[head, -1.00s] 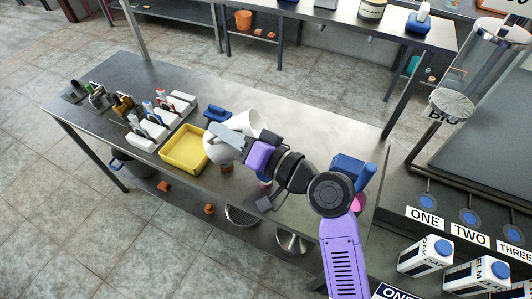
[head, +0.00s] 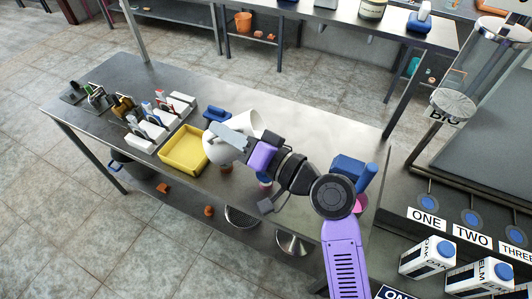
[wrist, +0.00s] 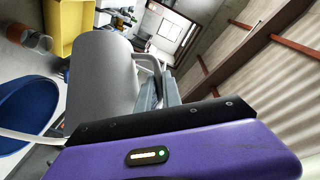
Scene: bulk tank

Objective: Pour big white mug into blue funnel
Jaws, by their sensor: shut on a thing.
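The big white mug (head: 247,122) is at my gripper (head: 229,138), above the table near the yellow tray. My gripper is shut on it, apparently at the handle. In the wrist view the mug's pale side (wrist: 100,80) fills the upper left, and its handle (wrist: 152,66) lies by the gripper fingers (wrist: 165,92). The mug's contents are hidden. The blue funnel (head: 265,180) is mostly hidden under my arm in the head view. In the wrist view a wide blue round shape with a pale rim (wrist: 25,115), which looks like the funnel, is apart from the mug.
The yellow tray (head: 168,160) is left of the mug, with white racks (head: 150,128) beyond it. A small orange-brown cup (head: 227,168) stands by the table's front edge. A blue object (head: 216,114) lies behind the mug. The table's back right (head: 315,130) is clear.

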